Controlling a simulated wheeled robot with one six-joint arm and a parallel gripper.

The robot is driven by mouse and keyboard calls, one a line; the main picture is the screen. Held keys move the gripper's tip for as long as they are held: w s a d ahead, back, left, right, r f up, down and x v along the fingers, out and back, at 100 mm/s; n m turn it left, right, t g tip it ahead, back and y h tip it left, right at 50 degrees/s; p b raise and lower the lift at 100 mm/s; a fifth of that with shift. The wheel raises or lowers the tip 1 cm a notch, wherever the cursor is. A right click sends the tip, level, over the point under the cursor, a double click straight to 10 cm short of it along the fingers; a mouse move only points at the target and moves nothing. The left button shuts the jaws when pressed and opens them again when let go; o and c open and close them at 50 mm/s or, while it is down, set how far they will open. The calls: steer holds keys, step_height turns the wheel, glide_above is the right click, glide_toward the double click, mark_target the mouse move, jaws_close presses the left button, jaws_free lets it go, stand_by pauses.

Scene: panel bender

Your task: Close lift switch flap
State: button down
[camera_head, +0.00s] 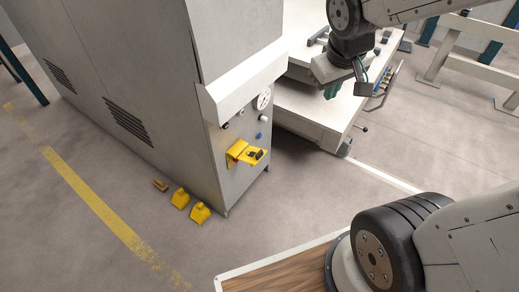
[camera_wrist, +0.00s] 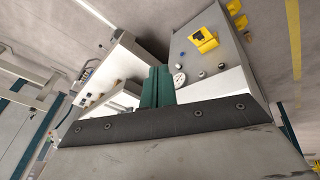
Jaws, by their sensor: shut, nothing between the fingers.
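The yellow lift switch unit (camera_head: 240,150) sits on the front panel of the grey cabinet. Its yellow flap (camera_head: 256,156) appears to stand open, sticking out from the panel, with a dark part showing at it. The unit also shows in the wrist view (camera_wrist: 205,42), upper right of the fingers. My gripper (camera_head: 332,91) is up and to the right of the switch in the head view, well apart from it. In the wrist view its green fingers (camera_wrist: 157,70) are together and empty.
A round gauge (camera_head: 264,98) and a blue knob (camera_head: 259,135) are on the panel above the flap. Yellow foot pedals (camera_head: 200,213) stand on the floor below. The white machine table (camera_head: 305,112) is beside the cabinet. Floor in front is clear.

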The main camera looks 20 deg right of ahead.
steer(key=w+d+f+n+t, duration=0.2)
steer(key=w+d+f, duration=0.2)
steer(key=w+f, duration=0.55)
steer(key=n+t+y, duration=0.4)
steer(key=y, duration=0.5)
glide_above(261, 155)
step_height(261, 155, down, 29)
steer(key=shift+f, duration=0.1)
steer(key=shift+s+d+f, duration=0.2)
steer(key=shift+s+f, duration=0.05)
steer(key=shift+f, duration=0.6)
steer(key=shift+s+d+f, duration=0.15)
steer(key=shift+s+f, duration=0.05)
steer(key=shift+f, duration=0.6)
steer(key=shift+d+t, duration=0.1)
steer(key=shift+t, duration=0.2)
